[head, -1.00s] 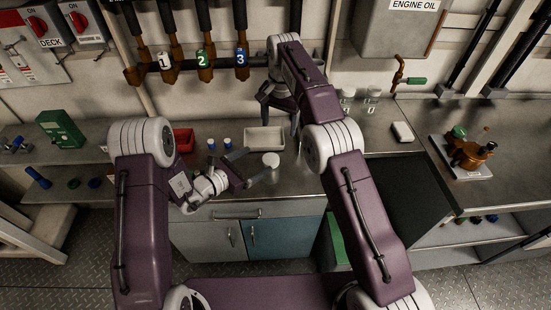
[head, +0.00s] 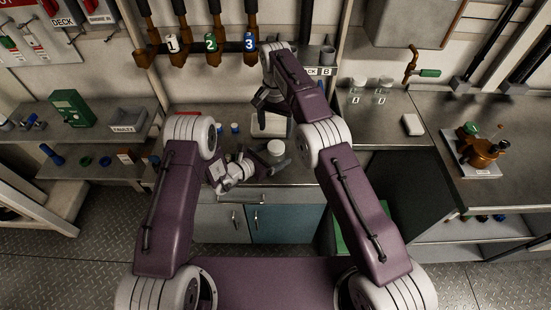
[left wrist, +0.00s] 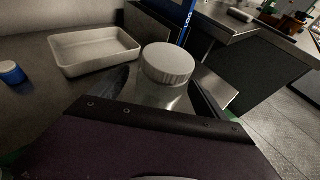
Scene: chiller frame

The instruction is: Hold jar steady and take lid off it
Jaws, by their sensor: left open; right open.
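The jar has a clear body and a white ridged lid (head: 276,147), and stands on the steel counter in the head view. In the left wrist view the lid (left wrist: 168,64) is on top of the jar body (left wrist: 160,97), whose lower part is hidden by my gripper. My left gripper (head: 262,161) is open at the jar, with one finger on each side of the body; I cannot tell whether they touch it. My right gripper (head: 270,98) is open and empty, above and behind the jar, over the white tray (head: 257,131).
The white tray (left wrist: 72,62) lies behind the jar and looks empty. Two glass jars (head: 358,86) stand on the right counter. A brown valve assembly (head: 482,150) sits further right. Pipes numbered 1 to 3 hang behind.

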